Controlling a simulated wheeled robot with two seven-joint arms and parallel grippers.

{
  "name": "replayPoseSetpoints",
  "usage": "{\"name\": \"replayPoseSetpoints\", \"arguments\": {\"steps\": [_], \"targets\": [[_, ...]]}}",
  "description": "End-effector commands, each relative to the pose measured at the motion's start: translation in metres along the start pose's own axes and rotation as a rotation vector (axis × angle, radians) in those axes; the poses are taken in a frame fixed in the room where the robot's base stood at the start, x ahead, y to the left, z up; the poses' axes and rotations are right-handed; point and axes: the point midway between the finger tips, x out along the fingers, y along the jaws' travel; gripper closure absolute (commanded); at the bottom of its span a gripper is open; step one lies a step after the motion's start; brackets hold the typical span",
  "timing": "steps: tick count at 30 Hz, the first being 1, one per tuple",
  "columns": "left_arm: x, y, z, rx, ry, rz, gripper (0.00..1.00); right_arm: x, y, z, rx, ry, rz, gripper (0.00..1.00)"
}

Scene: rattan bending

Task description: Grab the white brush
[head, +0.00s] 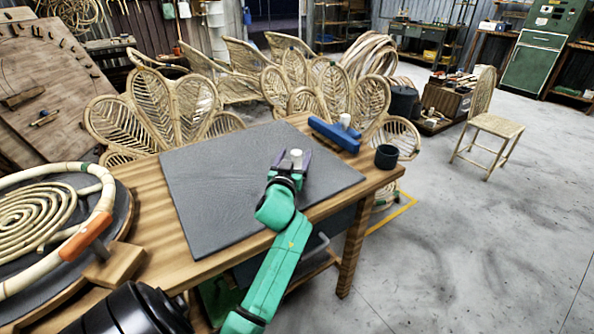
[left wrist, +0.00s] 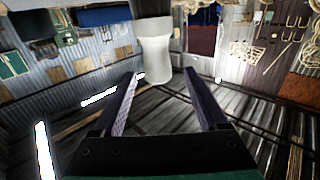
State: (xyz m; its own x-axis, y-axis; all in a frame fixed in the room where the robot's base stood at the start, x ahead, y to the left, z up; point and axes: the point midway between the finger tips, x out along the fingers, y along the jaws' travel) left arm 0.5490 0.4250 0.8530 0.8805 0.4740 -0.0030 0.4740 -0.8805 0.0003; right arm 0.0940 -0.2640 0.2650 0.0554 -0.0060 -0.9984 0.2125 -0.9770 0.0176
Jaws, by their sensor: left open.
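The white brush (head: 296,156) shows as a short pale cylinder over the right part of the grey mat. My left gripper (head: 291,162) is open, with its purple fingers on either side of it in the head view. In the left wrist view the white brush (left wrist: 154,48) stands just beyond and between the open fingertips (left wrist: 159,76), wider at the top of the picture and narrower below. I see no finger closed on it. Its lower part is hidden by the gripper in the head view. My right gripper is not in view.
The grey mat (head: 210,190) covers much of the wooden table (head: 150,240). A blue block-like holder (head: 333,134) with another white piece (head: 345,119) and a dark cup (head: 386,157) stand at the right end. A rattan coil (head: 38,218) lies at left.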

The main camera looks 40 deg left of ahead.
Motion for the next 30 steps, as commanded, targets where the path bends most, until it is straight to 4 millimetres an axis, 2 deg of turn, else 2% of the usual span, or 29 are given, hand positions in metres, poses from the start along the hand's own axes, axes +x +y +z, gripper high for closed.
{"name": "replayPoseSetpoints", "arguments": {"steps": [5, 9, 16, 22, 30], "targets": [[0.03, 0.001, 0.0, 0.001, 0.001, 0.0, 0.24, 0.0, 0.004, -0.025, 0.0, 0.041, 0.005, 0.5], [0.051, 0.002, 0.001, 0.0, 0.001, 0.0, 0.24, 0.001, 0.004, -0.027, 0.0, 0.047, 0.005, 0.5], [0.054, 0.002, 0.001, 0.0, 0.001, 0.001, 0.24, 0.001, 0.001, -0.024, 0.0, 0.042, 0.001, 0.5], [0.054, 0.002, 0.001, 0.0, 0.0, 0.001, 1.0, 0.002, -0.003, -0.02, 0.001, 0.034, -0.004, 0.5], [0.054, 0.002, 0.001, 0.0, 0.0, 0.001, 1.0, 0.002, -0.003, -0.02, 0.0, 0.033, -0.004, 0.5]]}}
